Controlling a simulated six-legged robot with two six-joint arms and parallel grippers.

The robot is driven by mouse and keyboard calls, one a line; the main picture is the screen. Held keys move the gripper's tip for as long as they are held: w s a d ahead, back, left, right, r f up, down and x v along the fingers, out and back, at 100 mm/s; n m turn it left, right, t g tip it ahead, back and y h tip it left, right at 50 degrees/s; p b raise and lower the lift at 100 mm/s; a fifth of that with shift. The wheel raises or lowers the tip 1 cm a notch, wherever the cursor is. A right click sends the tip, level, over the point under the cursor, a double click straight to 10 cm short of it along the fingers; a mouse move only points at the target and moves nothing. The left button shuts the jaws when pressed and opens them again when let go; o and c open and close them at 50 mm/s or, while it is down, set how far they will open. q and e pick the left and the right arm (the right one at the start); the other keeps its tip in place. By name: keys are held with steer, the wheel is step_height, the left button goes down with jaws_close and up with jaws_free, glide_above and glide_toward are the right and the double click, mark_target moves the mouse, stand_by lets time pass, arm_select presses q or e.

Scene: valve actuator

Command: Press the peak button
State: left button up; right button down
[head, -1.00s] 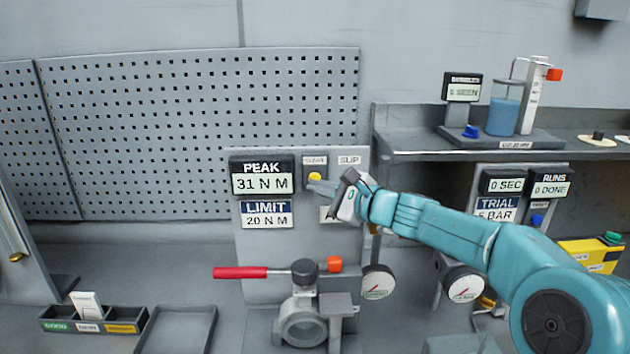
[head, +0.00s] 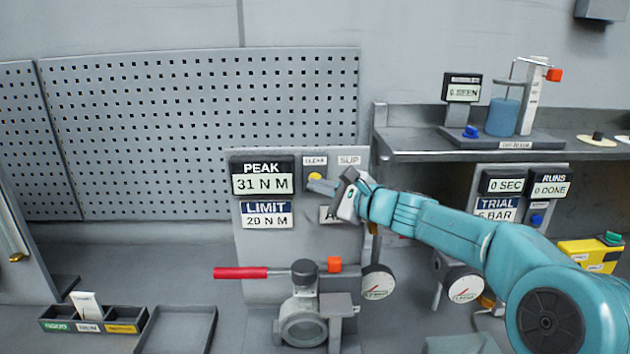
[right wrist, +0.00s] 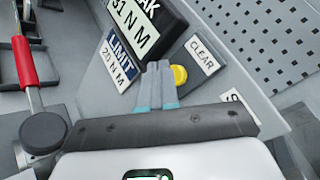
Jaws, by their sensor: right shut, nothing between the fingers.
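A yellow round button (head: 315,176) sits on the grey panel under a label reading CLEAR, right of the PEAK display (head: 262,176), which reads 31 N M. My right gripper (head: 314,186) is shut and empty, its fingertips just below and right of the button in the head view. In the right wrist view the shut fingers (right wrist: 159,70) point at the panel, with the yellow button (right wrist: 179,75) right beside their tips. I cannot tell whether they touch it. The left gripper is not in view.
The LIMIT display (head: 266,214) reads 20 N M. A valve with a red-handled lever (head: 240,272) stands below the panel. A shelf (head: 430,144) with a blue liquid container (head: 502,117) is at right. A divided tray (head: 92,322) and an empty tray (head: 178,328) lie at lower left.

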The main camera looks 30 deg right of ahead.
steer(key=shift+w+d, duration=0.1)
steer(key=shift+w, duration=0.1)
steer(key=shift+w+d, duration=0.3)
steer(key=shift+w, duration=0.15)
stand_by(0.8)
steer(key=shift+s, duration=0.1)
steer(key=shift+s+a+b, duration=0.55)
steer(key=shift+s, duration=0.2)
steer(key=shift+f, duration=0.1)
